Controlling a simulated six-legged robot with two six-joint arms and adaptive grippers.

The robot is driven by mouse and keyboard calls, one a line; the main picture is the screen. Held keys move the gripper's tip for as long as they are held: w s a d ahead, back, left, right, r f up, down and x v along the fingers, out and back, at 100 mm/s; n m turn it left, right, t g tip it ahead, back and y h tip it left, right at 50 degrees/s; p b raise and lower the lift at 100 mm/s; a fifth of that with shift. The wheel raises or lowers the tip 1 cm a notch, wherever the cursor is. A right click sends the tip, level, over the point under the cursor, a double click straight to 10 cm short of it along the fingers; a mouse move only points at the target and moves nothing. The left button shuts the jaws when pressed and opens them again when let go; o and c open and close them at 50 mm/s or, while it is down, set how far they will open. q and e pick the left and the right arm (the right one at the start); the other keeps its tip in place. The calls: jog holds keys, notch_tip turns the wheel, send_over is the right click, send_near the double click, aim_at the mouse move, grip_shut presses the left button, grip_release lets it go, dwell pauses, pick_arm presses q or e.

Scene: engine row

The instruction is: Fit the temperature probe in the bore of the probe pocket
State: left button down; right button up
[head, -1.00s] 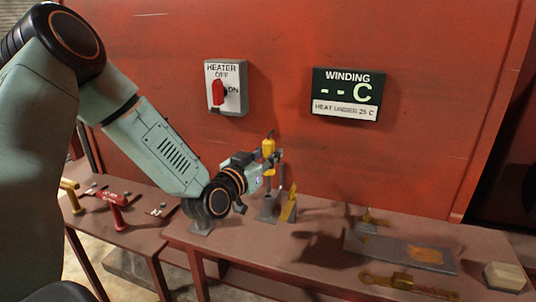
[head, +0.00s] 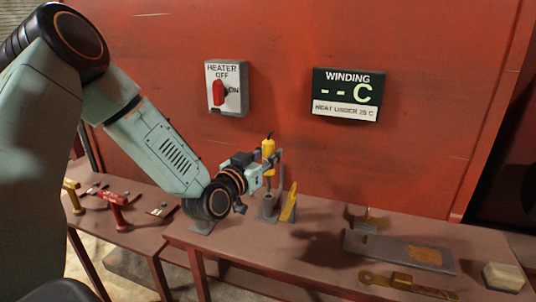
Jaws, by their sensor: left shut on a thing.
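The temperature probe (head: 268,148) has a yellow body with a dark top and stands about upright in the head view. My left gripper (head: 272,162) is shut on it, with its fingers around the yellow body. The probe's lower part runs down toward a grey block (head: 268,208) on the bench, which looks like the probe pocket. The bore is too small to make out, and I cannot tell whether the tip is inside it or just above. My right gripper is not in view.
A yellow piece (head: 289,203) stands close right of the pocket. A grey plate (head: 400,250), a brass-coloured wrench (head: 408,284) and a pale block (head: 503,277) lie farther right. A red-handled tool (head: 117,198) lies at left. The red wall is close behind, with a heater switch (head: 226,88) and a winding display (head: 346,95).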

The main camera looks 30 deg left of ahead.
aim_at(268, 192)
pick_arm(q)
jog(key=shift+f+b, duration=2.75)
jog(key=shift+f, duration=0.8)
jog(key=c, duration=1)
grip_release()
jog(key=shift+s, duration=0.1)
jog(key=s, duration=0.7)
jog(key=shift+s+d, duration=0.15)
